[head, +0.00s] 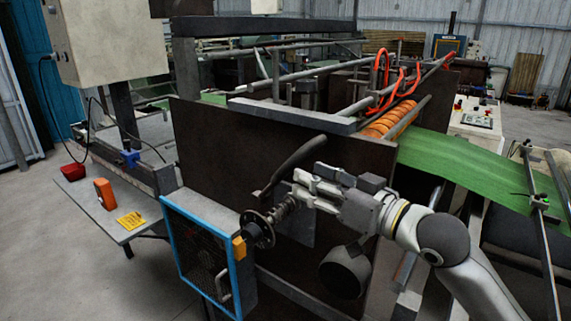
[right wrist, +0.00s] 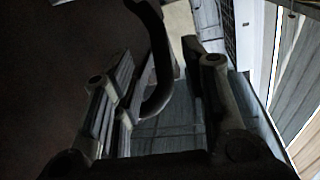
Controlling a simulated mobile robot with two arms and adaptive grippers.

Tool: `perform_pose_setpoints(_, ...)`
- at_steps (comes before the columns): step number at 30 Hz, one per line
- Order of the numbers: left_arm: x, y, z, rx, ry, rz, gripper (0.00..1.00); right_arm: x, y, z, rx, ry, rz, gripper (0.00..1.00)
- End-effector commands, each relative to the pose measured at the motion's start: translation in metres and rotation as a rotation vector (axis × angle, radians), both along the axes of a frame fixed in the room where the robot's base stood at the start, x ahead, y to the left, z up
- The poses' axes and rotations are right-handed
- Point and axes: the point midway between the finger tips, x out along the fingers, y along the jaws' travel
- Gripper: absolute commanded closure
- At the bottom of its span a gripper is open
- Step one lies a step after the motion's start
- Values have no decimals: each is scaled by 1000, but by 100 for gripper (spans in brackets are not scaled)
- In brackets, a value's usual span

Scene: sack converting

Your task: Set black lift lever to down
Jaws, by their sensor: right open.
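The black lift lever (head: 292,166) is a dark curved bar on the dark machine side panel; in the head view it slopes from lower left to upper right. My right gripper (head: 302,185) comes in from the right, its fingers close below and in front of the lever. In the right wrist view the gripper is open, and the curved lever (right wrist: 158,75) shows between its fingers. I cannot tell whether a finger touches it. The lever's pivot is hard to make out. My left gripper is not in view.
A blue-framed guard (head: 204,261) with a dark round flange (head: 257,229) lies left of and below the gripper. Green sheet (head: 462,170) runs off to the right. Open floor lies at left.

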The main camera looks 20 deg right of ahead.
Motion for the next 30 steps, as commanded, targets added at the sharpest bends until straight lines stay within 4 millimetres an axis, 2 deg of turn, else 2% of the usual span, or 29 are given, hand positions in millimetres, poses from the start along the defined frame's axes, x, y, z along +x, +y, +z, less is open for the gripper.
perform_pose_setpoints(2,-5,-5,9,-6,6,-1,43,14,9,5,5,0,2,59)
perform_pose_setpoints(5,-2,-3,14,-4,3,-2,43,31,17,4,4,1,1,59)
perform_pose_setpoints(10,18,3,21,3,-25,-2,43,51,29,2,1,2,0,59)
perform_pose_setpoints(15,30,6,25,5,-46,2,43,60,35,0,-1,2,1,59)
perform_pose_setpoints(23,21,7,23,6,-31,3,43,62,35,0,-2,1,1,59)
perform_pose_setpoints(25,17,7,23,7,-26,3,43,62,35,0,-2,1,0,64)
perform_pose_setpoints(30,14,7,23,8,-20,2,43,61,35,0,-2,1,0,86)
